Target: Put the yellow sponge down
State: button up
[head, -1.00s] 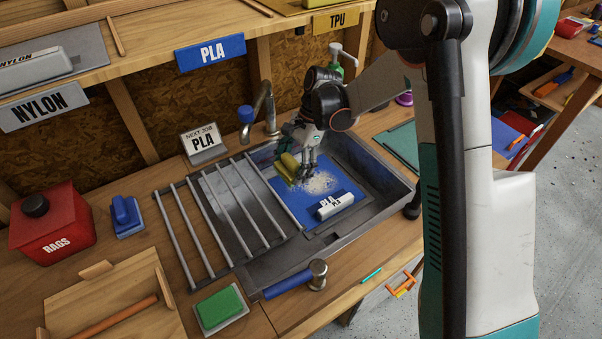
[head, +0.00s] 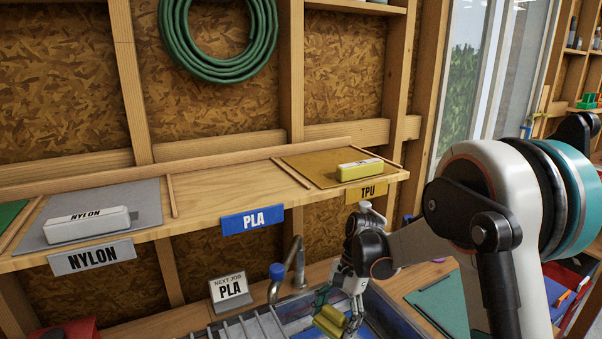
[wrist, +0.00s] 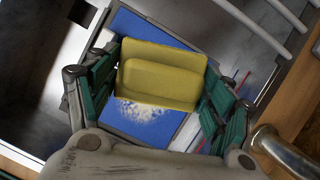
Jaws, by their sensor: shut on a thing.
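The yellow sponge (wrist: 160,78) sits between the two green-padded fingers of my gripper (wrist: 158,95) in the wrist view, and the gripper is shut on it. In the head view the sponge (head: 330,321) hangs at the bottom edge, below my gripper (head: 338,306), over the sink area. Beneath it in the wrist view is a blue plate (wrist: 150,30) with a patch of pale crumbs partly hidden by the sponge. The height of the sponge above the plate is hard to tell.
A metal tap (head: 298,262) and a "NEXT JOB PLA" sign (head: 229,288) stand left of my gripper. Above, a shelf holds a yellow TPU block (head: 359,169) and a white NYLON block (head: 87,225). The shelf space above the PLA label (head: 253,219) is bare.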

jog(key=s+d+f+n+h, duration=0.1)
jog(key=d+f+n, duration=0.1)
jog(key=d, duration=0.1)
jog(key=s+d+f+n+g+h+b, duration=0.1)
jog(key=s+d+f+n, duration=0.1)
jog(key=d+n, duration=0.1)
jog(key=s+d+f+n+h+b, duration=0.1)
jog(key=d+f+n, duration=0.1)
jog(key=d+n, duration=0.1)
jog(key=shift+s+d+f, duration=0.1)
jog(key=shift+s+d, duration=0.05)
jog(key=shift+d, duration=0.3)
jog(key=shift+s+d+f, duration=0.1)
jog(key=shift+s+d, duration=0.05)
jog(key=shift+d, duration=0.25)
jog(key=shift+s+d+n, duration=0.25)
jog(key=shift+d+n, duration=0.2)
jog(key=shift+n, duration=0.05)
